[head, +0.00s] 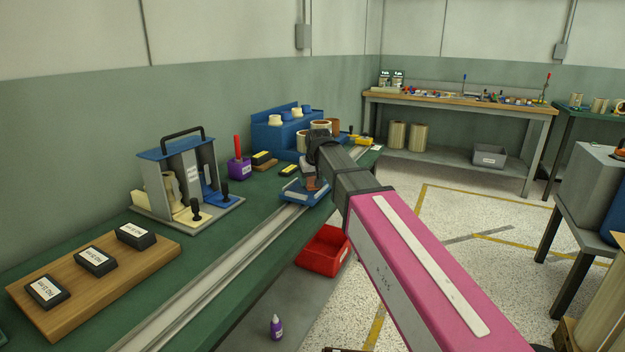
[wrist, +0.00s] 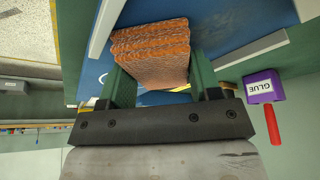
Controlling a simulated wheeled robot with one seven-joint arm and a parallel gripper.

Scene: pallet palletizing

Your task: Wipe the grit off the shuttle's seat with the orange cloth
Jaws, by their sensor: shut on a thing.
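The orange cloth (wrist: 150,55) is a folded, rough-textured pad between the two fingers of my gripper (wrist: 158,75) in the wrist view. My gripper is shut on it. The blue shuttle (head: 318,196) sits on the metal rail along the green bench in the head view; its blue surface (wrist: 235,25) with pale side rails also shows in the wrist view. In the head view my gripper (head: 310,184) points down over the shuttle, and the cloth is at the shuttle's seat. I cannot tell whether it touches.
A purple glue holder (head: 239,169) with a red stick stands behind the rail. A blue block with rolls (head: 275,133) stands further along, close to my arm. A blue-topped fixture (head: 185,180) and a wooden board (head: 75,295) lie left. A red bin (head: 323,255) is below the bench edge.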

